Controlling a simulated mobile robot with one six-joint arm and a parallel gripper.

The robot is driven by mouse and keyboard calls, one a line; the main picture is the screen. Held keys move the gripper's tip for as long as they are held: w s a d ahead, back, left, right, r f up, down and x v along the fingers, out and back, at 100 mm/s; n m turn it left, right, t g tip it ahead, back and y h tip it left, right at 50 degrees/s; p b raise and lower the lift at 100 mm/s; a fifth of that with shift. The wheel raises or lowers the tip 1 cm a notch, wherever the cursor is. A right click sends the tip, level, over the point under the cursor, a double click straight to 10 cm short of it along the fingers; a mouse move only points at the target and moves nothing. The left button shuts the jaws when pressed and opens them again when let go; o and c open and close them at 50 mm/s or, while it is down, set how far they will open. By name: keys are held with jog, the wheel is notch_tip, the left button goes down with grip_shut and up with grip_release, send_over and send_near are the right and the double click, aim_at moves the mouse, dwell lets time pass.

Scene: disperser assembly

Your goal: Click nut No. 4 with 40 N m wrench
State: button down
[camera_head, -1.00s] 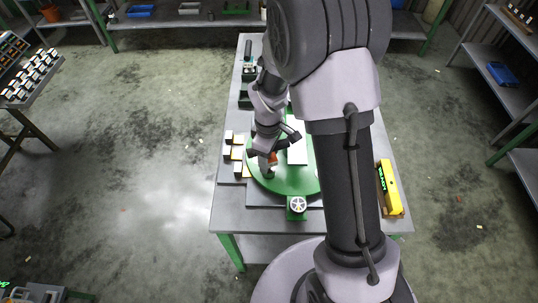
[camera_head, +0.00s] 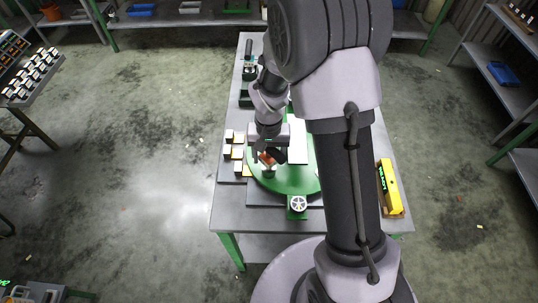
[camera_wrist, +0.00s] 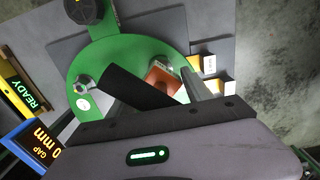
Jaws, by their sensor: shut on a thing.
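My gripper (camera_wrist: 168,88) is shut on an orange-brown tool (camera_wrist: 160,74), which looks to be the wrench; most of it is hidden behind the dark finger. In the head view my gripper (camera_head: 268,159) is over the front left part of the round green plate (camera_head: 295,186), with the orange-brown tool (camera_head: 267,160) at its tip. In the wrist view a silver nut-like fitting (camera_wrist: 85,83) stands on the green plate (camera_wrist: 140,47), left of the fingers. I cannot read nut numbers or tell whether the tool touches a nut.
A yellow box (camera_head: 391,187) reading READY lies at the table's right edge. Small yellow-and-white blocks (camera_head: 238,153) stand left of the plate. A round-topped fitting (camera_head: 298,204) is at the plate's front. A blue GAP display (camera_wrist: 42,145) shows in the wrist view. The table's front strip is clear.

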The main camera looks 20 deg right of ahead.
jog(key=shift+m, duration=0.8)
jog(key=shift+n, duration=0.3)
jog(key=shift+r+p, duration=1.8)
jog(key=shift+r, duration=0.8)
jog(key=shift+f, duration=0.1)
